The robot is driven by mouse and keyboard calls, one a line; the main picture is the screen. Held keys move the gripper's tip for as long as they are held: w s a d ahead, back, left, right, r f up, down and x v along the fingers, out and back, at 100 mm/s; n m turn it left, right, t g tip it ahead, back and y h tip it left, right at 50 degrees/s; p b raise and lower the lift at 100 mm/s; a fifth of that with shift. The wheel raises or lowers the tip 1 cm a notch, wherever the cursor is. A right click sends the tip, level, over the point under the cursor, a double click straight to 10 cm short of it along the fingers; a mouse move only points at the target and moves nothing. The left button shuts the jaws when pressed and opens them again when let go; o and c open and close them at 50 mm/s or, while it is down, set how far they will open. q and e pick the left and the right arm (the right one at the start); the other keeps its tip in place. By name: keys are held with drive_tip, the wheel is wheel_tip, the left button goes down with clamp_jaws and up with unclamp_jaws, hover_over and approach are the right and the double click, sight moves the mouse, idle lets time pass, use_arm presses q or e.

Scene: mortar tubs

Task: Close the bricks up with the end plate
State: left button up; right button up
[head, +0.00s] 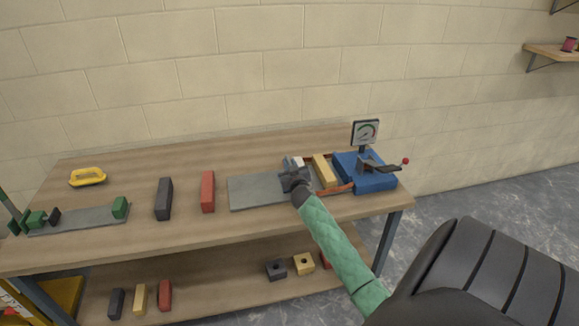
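My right gripper (294,178) is over the right end of a flat grey plate (256,191) on the bench; its fingers are too small and dark to tell open from shut. A small pale piece (298,162) shows just behind it; I cannot tell whether it is held. A yellow brick (324,171) lies right of the gripper, beside a blue press-like device (366,175) with a gauge and red-knobbed lever. Orange-red bars (338,188) run from the device. A red brick (208,191) and a dark grey brick (163,199) lie left of the plate. I cannot single out the end plate. My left gripper is not visible.
A grey rail (85,222) with green blocks lies at the bench's left end, with a yellow handle-shaped tool (88,177) behind it. The lower shelf (210,285) holds several small bricks and blocks. A block wall stands behind. The bench's back middle is clear.

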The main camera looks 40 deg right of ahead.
drive_tip(key=shift+o, duration=1.1)
